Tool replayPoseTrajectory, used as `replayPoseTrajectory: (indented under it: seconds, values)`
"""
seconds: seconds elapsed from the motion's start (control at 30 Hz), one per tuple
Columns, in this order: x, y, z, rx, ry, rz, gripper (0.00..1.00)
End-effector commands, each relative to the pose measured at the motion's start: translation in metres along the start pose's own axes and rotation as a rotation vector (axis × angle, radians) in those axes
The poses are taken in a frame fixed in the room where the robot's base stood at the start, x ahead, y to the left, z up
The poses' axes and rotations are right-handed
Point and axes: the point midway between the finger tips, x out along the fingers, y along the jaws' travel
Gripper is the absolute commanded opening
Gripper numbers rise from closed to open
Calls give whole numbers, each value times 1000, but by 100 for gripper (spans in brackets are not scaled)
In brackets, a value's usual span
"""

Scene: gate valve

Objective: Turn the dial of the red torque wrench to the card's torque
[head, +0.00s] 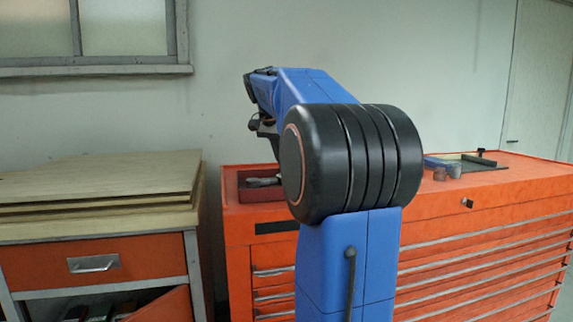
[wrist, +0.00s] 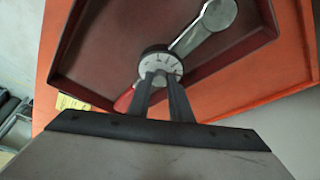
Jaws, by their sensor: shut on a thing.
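The torque wrench lies in a dark red tray (wrist: 90,45). In the wrist view I see its round, pale dial with dark marks (wrist: 160,63), its grey metal shaft and round head (wrist: 215,16), and a bit of its red handle (wrist: 124,101). My gripper (wrist: 161,76) is shut on the dial, with both fingers reaching it from below in the picture. The dial's marks are too small to read. A yellow card (wrist: 71,103) shows partly beside the tray; its text is not readable. In the head view my arm hides the gripper and most of the wrench.
The tray (head: 243,192) stands on an orange tool cabinet (head: 480,205). Small grey cylinders and a blue flat case (head: 436,162) lie at the cabinet's right. A workbench with stacked boards (head: 95,180) stands to the left.

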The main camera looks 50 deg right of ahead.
Motion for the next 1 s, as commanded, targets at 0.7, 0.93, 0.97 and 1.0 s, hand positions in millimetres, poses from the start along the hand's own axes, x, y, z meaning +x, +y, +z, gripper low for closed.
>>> replayPoseTrajectory:
  seconds: [0.7, 0.93, 0.97, 1.0]
  values:
    - [1, -3, 0, 237, -2, 99, 0]
    - [1, -3, 0, 238, -2, 100, 0]
    - [1, -3, 0, 238, -2, 100, 0]
    - [1, -3, 0, 237, -2, 100, 0]
